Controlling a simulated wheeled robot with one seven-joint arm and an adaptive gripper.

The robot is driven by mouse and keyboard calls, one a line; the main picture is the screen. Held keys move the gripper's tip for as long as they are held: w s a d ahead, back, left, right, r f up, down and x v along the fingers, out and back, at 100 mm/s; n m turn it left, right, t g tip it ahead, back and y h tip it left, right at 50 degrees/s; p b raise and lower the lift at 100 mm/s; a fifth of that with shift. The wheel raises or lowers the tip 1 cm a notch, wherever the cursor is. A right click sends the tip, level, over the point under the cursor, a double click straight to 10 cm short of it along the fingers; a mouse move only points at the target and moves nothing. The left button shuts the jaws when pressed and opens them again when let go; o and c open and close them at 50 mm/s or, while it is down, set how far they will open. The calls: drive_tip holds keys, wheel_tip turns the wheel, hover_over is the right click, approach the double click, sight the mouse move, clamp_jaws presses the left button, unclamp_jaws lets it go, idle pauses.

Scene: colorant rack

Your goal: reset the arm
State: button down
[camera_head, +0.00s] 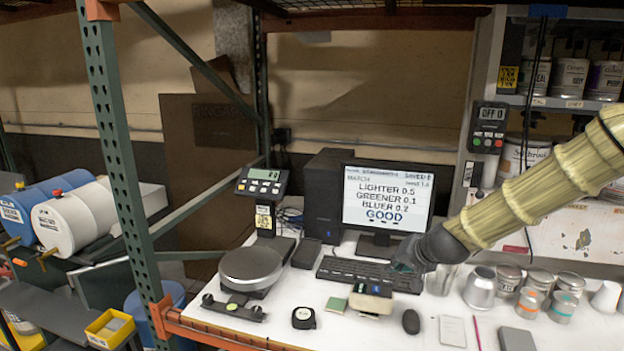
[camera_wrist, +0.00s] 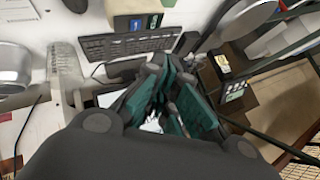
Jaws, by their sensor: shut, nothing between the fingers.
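My gripper (camera_head: 408,262) hangs at the end of my tan-sleeved arm, over the right part of the white bench. It appears just in front of the keyboard's right end in the head view, but its height above the bench is hard to tell. In the wrist view my gripper (camera_wrist: 160,68) shows dark teal fingers drawn together, with nothing held. The keyboard (camera_head: 350,268) is partly hidden by the gripper in the head view. It also shows beyond the fingers in the wrist view (camera_wrist: 125,44).
A monitor (camera_head: 387,200) reading "GOOD" stands behind the gripper. Metal cans (camera_head: 480,288) and jars crowd the bench to its right. A small box (camera_head: 371,298), a mouse (camera_head: 411,321) and a round scale (camera_head: 251,267) lie nearby. A green rack post (camera_head: 118,150) rises at left.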

drive_tip(key=s+f+n+g+h+b, duration=0.1)
drive_tip(key=s+f+b, duration=0.1)
drive_tip(key=s+f, duration=0.65)
drive_tip(key=s+f+g+b, duration=0.2)
drive_tip(key=s+f, duration=0.2)
drive_tip(key=f, duration=1)
drive_tip(key=s+f+n+g+h+b, duration=0.1)
drive_tip(key=s+f+b, duration=0.1)
drive_tip(key=s+f, duration=0.7)
drive_tip(key=s+f+n+g+b, duration=0.1)
drive_tip(key=s+f+g+b, duration=0.1)
drive_tip(key=s+f, duration=0.9)
drive_tip(key=s+d+f+n+g+h+b, duration=0.1)
drive_tip(key=s+f+b, duration=0.3)
drive_tip(key=s+f, duration=0.7)
drive_tip(key=s+g, duration=0.1)
drive_tip(key=s, duration=0.5)
drive_tip(key=shift+f+n+g, duration=0.25)
drive_tip(key=shift+n+g, duration=0.05)
drive_tip(key=shift+s, duration=0.1)
